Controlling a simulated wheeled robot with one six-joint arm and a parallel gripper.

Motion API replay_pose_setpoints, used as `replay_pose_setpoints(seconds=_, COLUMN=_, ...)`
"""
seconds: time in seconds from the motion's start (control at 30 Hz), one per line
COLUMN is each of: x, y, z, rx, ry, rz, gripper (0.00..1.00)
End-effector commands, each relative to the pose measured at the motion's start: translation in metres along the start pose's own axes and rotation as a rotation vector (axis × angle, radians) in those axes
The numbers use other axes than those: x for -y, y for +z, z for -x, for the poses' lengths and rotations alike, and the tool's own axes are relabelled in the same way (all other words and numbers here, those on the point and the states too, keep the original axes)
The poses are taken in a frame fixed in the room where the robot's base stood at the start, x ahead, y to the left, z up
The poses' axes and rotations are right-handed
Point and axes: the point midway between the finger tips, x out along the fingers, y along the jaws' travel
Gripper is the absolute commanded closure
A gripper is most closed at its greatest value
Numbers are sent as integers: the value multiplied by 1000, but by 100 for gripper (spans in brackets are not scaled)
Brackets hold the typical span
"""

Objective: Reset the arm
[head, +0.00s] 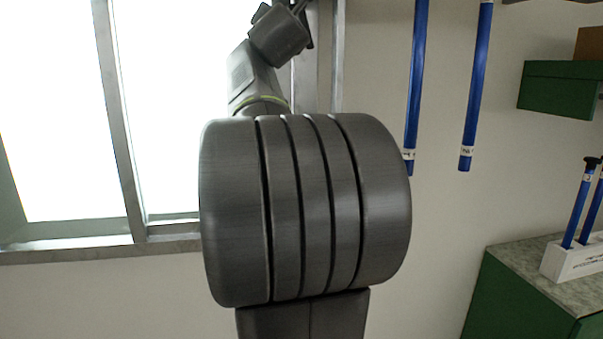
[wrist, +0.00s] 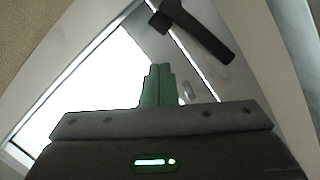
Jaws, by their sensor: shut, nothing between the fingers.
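My gripper (wrist: 158,72) shows in the wrist view as two green fingers side by side, closed together with nothing held between them. It points toward the bright window. In the head view my arm (head: 305,210) fills the middle, with a large grey joint close to the camera and a thinner link rising behind it. The gripper's fingers cannot be made out in the head view.
A bright window (head: 165,110) with a grey frame is behind my arm. Two blue rods (head: 416,80) (head: 476,90) hang right of it. At the right are a green shelf (head: 555,90), a green cabinet (head: 510,300) and a white holder (head: 575,260) with blue rods. A dark handle (wrist: 200,32) shows in the wrist view.

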Motion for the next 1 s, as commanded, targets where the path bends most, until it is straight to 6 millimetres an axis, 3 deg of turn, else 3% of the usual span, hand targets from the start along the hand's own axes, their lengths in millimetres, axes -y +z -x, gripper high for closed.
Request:
replay_pose_setpoints(seconds=0.63, x=1, y=-4, z=1, rx=0, ry=13, rz=53, gripper=100)
replay_pose_setpoints(seconds=1.0, x=2, y=15, z=-4, rx=-6, ry=-48, rz=-188, gripper=100)
